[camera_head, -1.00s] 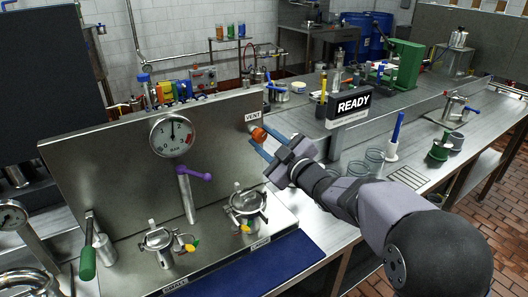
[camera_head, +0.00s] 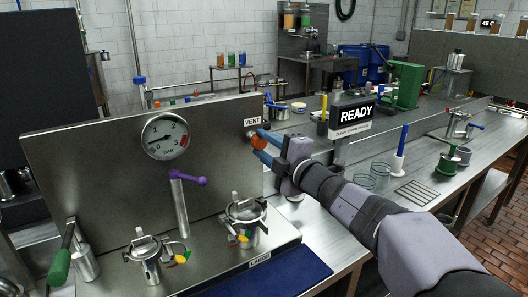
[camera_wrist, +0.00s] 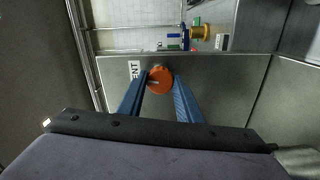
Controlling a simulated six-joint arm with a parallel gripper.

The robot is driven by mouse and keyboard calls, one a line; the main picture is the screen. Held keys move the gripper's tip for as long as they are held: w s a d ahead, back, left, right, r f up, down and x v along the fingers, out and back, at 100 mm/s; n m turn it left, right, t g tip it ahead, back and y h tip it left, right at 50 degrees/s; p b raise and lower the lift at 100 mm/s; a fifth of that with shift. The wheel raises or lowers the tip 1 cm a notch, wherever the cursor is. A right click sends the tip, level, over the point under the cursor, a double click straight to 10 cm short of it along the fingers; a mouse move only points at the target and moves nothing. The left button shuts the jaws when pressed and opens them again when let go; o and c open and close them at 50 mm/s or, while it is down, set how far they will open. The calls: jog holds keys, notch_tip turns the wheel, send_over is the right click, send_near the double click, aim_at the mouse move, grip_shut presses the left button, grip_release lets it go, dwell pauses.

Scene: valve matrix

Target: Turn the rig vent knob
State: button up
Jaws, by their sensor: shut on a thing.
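The orange-red vent knob (camera_head: 258,142) sits on the upper right of the steel rig panel (camera_head: 90,155), below a white VENT label (camera_head: 252,122). My gripper (camera_head: 257,145) reaches in from the right, its blue fingers shut on the knob. In the wrist view the knob (camera_wrist: 160,79) lies between the two blue fingertips (camera_wrist: 160,84), with the VENT label (camera_wrist: 134,69) to its left. A pressure gauge (camera_head: 165,136) marked BAR is on the panel. The panel partly hides behind my fingers.
A purple-handled valve (camera_head: 188,181) stands at the panel's middle, and a green-handled lever (camera_head: 60,262) at left. Clamped metal vessels (camera_head: 245,217) stand on the rig base. A READY display (camera_head: 355,112) stands to the right. A blue mat (camera_head: 275,271) lies in front.

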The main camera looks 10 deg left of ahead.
dwell(0.3)
jog(key=o, duration=1)
jog(key=shift+o, duration=0.2)
jog(key=b+v, duration=0.1)
jog(key=v, duration=0.6)
jog(key=shift+s+d, duration=0.1)
jog(key=shift+s, duration=0.05)
